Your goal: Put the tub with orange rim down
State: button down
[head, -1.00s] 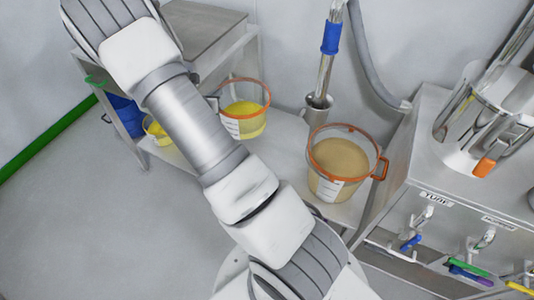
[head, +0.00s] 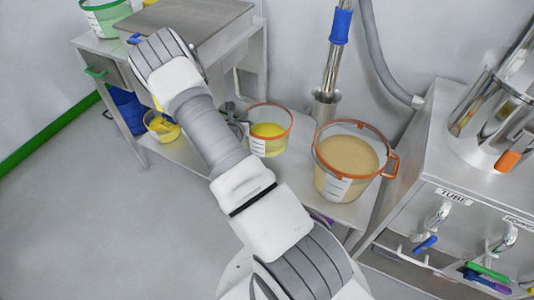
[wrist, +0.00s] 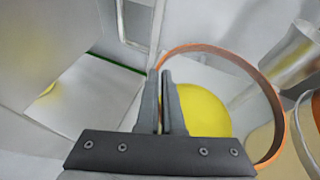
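The tub with orange rim (head: 268,148) is clear, with a white label and yellow contents. In the head view it is left of a second orange-rimmed tub (head: 333,190) with tan contents. It is upright, over or on the low steel bench (head: 292,178); I cannot tell if its base touches. In the wrist view, its rim (wrist: 272,88) curves from my fingertips around the yellow. My gripper (wrist: 166,78) is shut on the near-left part of this rim, with only a thin gap between the fingers. In the head view my arm hides most of the gripper.
The tan-filled tub stands close on the right. A steel holder with a blue-gripped wand (head: 340,25) stands behind. A higher steel table (head: 195,25) is at back left, with a yellow container (head: 161,126) below it. A steel cabinet (head: 440,150) is at right.

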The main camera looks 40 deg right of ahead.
notch_tip(320, 180, down, 10)
jog(key=b, duration=0.3)
jog(key=shift+r, duration=0.1)
jog(key=c, duration=1.5)
grip_release()
jog(key=shift+f, duration=0.2)
jog(key=o, duration=0.4)
jog(key=shift+r, duration=0.1)
jog(key=shift+o, duration=0.2)
